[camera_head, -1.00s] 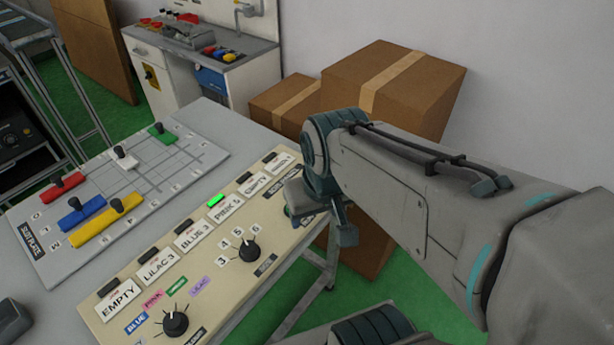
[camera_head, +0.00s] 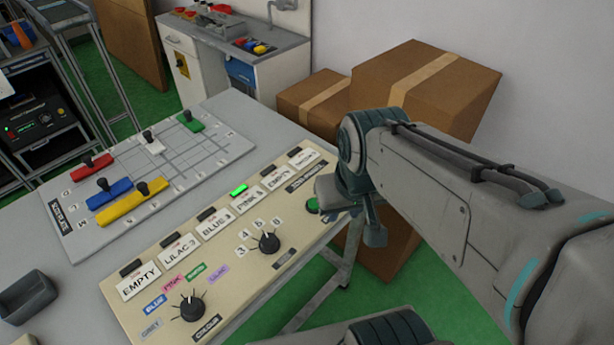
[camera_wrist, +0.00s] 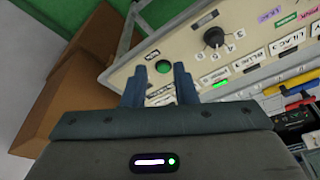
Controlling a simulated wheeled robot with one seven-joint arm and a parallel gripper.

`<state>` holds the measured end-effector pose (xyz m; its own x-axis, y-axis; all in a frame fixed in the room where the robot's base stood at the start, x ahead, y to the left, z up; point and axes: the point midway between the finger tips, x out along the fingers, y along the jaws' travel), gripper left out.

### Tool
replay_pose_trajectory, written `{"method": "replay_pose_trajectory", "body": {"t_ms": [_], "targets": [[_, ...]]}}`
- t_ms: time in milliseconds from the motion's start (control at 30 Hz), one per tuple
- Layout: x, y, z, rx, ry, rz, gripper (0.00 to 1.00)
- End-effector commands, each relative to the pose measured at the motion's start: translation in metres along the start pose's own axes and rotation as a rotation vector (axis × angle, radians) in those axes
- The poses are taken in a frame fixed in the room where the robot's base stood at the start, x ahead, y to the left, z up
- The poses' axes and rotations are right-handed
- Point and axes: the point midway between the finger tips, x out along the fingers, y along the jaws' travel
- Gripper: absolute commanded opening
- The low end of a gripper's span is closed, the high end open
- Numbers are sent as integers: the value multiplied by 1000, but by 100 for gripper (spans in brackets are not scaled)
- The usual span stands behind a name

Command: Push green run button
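The green run button (camera_head: 312,205) is on the right end of the cream control panel (camera_head: 130,291), partly hidden by my gripper in the head view. In the head view my gripper (camera_head: 330,192) hangs over the panel's right end. I cannot tell whether it touches the panel.
The panel has several labelled slots, one with a lit green lamp (camera_head: 239,190), and two black knobs (camera_head: 269,242) (camera_head: 187,308). A grid board (camera_head: 75,237) with coloured sliders lies behind it. Cardboard boxes (camera_head: 440,85) stand at the back right. A dark tray (camera_head: 28,297) sits at the left.

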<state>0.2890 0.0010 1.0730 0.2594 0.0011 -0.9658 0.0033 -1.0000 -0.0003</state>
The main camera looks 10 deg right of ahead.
Motion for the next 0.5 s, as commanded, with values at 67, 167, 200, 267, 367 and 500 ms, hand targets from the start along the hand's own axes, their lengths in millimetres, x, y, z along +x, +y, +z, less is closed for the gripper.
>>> {"method": "replay_pose_trajectory", "body": {"t_ms": [67,167,200,267,367,500], "targets": [[0,0,0,0,0,0,3],[0,0,0,0,0,0,0],[0,0,0,0,0,0,0],[0,0,0,0,0,0,0],[0,0,0,0,0,0,0],[0,0,0,0,0,0,0]]}}
